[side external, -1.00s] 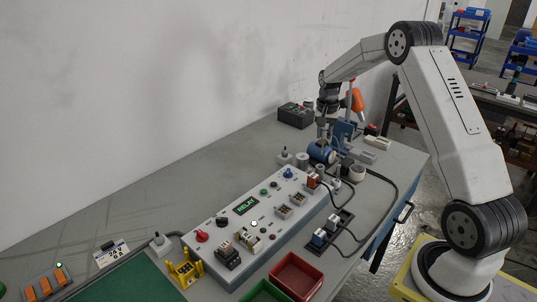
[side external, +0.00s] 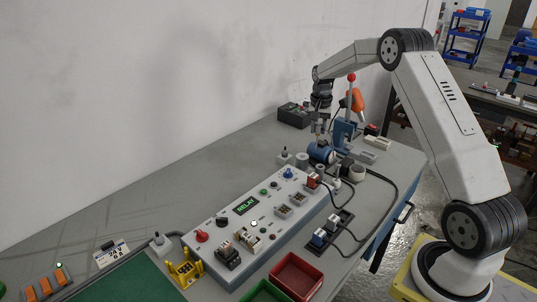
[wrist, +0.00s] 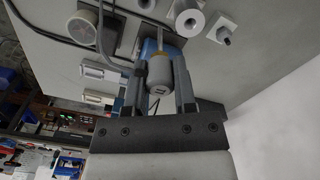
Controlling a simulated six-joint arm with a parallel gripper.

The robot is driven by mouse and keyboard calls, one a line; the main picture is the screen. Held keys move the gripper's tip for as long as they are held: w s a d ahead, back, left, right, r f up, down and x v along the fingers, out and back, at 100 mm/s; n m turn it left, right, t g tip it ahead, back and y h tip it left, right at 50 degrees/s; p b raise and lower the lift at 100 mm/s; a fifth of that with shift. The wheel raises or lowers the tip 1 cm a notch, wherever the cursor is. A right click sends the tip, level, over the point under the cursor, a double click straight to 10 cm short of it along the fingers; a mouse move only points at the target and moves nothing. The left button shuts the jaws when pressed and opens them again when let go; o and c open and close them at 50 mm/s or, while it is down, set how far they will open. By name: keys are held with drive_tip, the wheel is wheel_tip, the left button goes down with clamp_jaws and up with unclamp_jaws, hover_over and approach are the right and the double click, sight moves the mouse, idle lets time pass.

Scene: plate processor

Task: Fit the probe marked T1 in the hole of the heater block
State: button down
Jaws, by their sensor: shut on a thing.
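My gripper (side external: 319,130) is over the far end of the bench, pointing down, above a blue cylinder (side external: 321,152). In the wrist view my gripper (wrist: 158,75) is shut on a grey probe body (wrist: 159,73) with a small dark mark. I cannot read the mark. A yellowish band and a thin metal rod (wrist: 167,40) extend from the body, away from the gripper. A blue part (wrist: 149,48) shows just behind the probe. I cannot tell for certain which piece is the heater block, and I see no contact between the rod and any hole.
A grey round piece with a hole (wrist: 189,22) and a square piece with a post (wrist: 224,32) stand near the rod. A red-knobbed lever (side external: 351,77) and an orange tool (side external: 357,100) stand behind my gripper. The relay panel (side external: 230,240) lies nearer the camera, with cables beside it.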

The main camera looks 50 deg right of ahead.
drive_tip(key=shift+w+a+r, duration=0.1)
drive_tip(key=shift+w+r, duration=0.2)
drive_tip(key=shift+w, duration=0.55)
drive_tip(key=shift+w+d+r, duration=0.1)
drive_tip(key=shift+w+r, duration=0.15)
drive_tip(key=shift+w, duration=0.6)
drive_tip(key=shift+w+a+r, duration=0.1)
drive_tip(key=shift+w+r, duration=0.2)
drive_tip(key=shift+w, duration=0.55)
drive_tip(key=shift+f, duration=0.2)
drive_tip(key=shift+f, duration=2.8)
drive_tip(key=shift+f, duration=2.7)
